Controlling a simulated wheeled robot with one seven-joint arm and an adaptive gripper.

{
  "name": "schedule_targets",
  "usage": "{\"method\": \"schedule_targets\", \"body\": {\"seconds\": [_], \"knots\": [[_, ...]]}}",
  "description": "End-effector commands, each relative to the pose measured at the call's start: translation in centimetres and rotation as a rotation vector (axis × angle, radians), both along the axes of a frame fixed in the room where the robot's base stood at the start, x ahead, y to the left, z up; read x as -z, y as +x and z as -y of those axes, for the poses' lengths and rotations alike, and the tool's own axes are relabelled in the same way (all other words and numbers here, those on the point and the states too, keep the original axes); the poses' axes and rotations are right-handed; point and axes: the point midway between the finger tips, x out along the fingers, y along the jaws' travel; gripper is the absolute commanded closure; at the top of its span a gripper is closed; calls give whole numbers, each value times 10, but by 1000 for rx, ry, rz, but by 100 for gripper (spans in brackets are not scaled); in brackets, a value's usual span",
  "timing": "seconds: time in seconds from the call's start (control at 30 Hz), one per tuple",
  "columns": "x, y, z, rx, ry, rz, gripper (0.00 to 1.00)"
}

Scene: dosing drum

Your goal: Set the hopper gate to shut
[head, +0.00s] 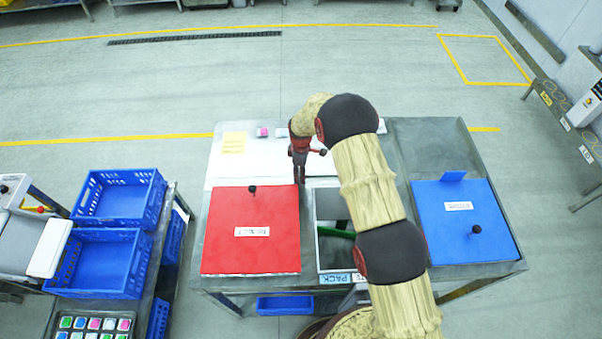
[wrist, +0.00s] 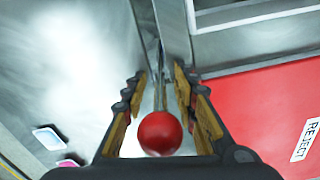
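A red ball knob (wrist: 160,133) on a thin grey rod shows in the wrist view; I take it for the gate's handle. The knob sits between the two fingers of my gripper (wrist: 160,95), with a gap visible on both sides. The gripper is open. In the head view my gripper (head: 300,172) is over the table's far middle, just beyond the red lid. My arm covers part of the area to its right. The gate plate itself and its setting cannot be made out.
A red lid (head: 251,245) marked REJECT has a black knob. An open bin (head: 328,200) with something green inside lies right of it, partly behind my arm. A blue lid (head: 470,240) is at the right. Blue crates (head: 118,200) stand at the left. Small pink-topped items (head: 262,132) lie at the back.

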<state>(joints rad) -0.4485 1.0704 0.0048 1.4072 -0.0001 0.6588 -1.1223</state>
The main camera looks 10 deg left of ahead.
Motion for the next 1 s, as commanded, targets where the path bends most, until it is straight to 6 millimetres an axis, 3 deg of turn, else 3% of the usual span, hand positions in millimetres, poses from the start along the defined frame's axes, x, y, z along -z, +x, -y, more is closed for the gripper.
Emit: {"method": "schedule_targets", "body": {"seconds": [0.1, 0.6, 1.0], "knots": [[0, 0, 0, 0, 0, 0, 73], [0, 0, 0, 0, 0, -1, 100], [0, 0, 0, 0, -1, -1, 100]]}}
